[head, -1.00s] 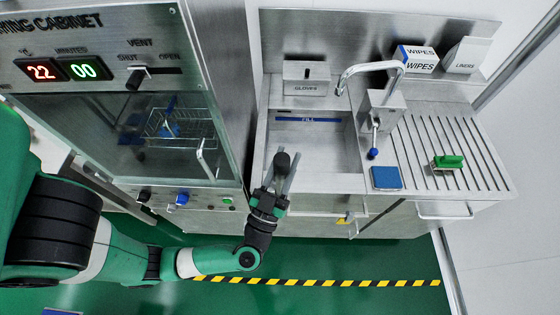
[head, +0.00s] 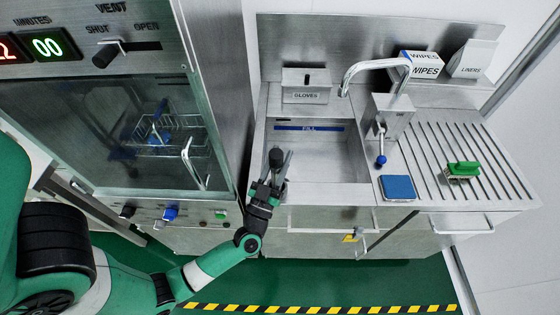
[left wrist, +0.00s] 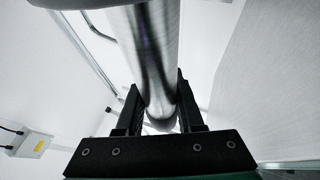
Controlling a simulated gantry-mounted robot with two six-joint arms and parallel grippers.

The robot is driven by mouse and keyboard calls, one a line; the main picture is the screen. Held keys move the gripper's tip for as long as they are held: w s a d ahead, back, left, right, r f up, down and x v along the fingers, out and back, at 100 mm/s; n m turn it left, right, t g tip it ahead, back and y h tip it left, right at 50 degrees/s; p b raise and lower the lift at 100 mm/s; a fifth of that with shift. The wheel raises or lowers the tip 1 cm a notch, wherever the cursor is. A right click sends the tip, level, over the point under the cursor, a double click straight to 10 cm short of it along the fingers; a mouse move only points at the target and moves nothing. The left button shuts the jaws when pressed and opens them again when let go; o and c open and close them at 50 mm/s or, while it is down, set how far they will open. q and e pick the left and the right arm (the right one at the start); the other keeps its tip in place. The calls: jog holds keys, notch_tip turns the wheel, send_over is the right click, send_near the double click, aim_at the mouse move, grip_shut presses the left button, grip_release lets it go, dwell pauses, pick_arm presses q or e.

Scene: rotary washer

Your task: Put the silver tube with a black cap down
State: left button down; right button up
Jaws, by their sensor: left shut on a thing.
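My left gripper (head: 273,182) is at the front left edge of the sink in the head view. It is shut on the silver tube with a black cap (left wrist: 155,50). In the head view the tube's black cap (head: 276,157) shows at the upper end, over the sink basin. In the left wrist view the silver tube runs up between my two black fingers, and its top end is out of the picture. Whether the tube touches the sink cannot be told. My right gripper is in neither view.
The steel sink (head: 340,165) has a curved faucet (head: 372,66). A blue sponge (head: 398,188) lies right of it, and a green brush (head: 462,170) lies on the ribbed drainboard (head: 440,145). The glass-doored cabinet (head: 90,120) stands left. A gloves box (head: 306,87) is behind the basin.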

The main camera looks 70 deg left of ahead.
pick_arm(q)
jog(key=shift+f, duration=0.2)
jog(key=c, duration=0.5)
grip_release()
jog(key=shift+r, duration=0.1)
jog(key=shift+c, duration=0.2)
jog(key=shift+r, duration=0.2)
jog(key=v, duration=1.2)
